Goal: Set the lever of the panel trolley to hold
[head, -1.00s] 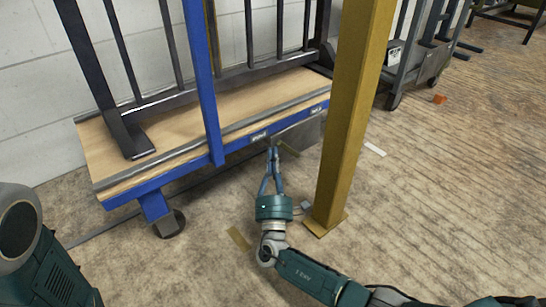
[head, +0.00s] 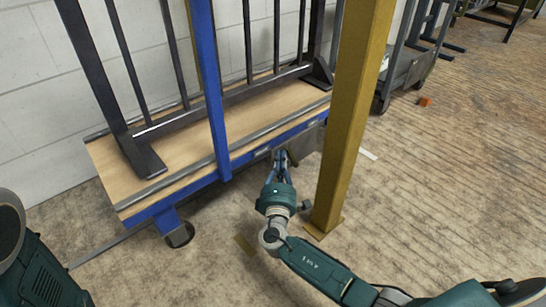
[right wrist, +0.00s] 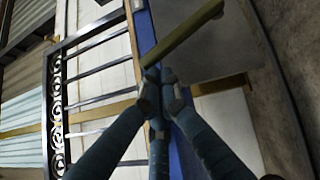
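The panel trolley has a wooden deck (head: 195,135), a blue side rail and a blue upright (head: 216,100). The lever, an olive bar (right wrist: 187,33), slants up to the right in the right wrist view, its lower end at my fingertips. My right gripper (head: 281,155) is at the trolley's near blue rail, left of the yellow post. Its blue fingers (right wrist: 160,82) converge with their tips close together by the lever's end. I cannot tell whether they grip it or only touch it. In the head view the fingers largely hide the lever. My left gripper is out of view.
A yellow post (head: 352,110) stands on the floor just right of my right gripper. A dark barred frame (head: 140,140) stands on the trolley deck. A grey trolley (head: 408,65) is at the back right. The floor at right is mostly clear.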

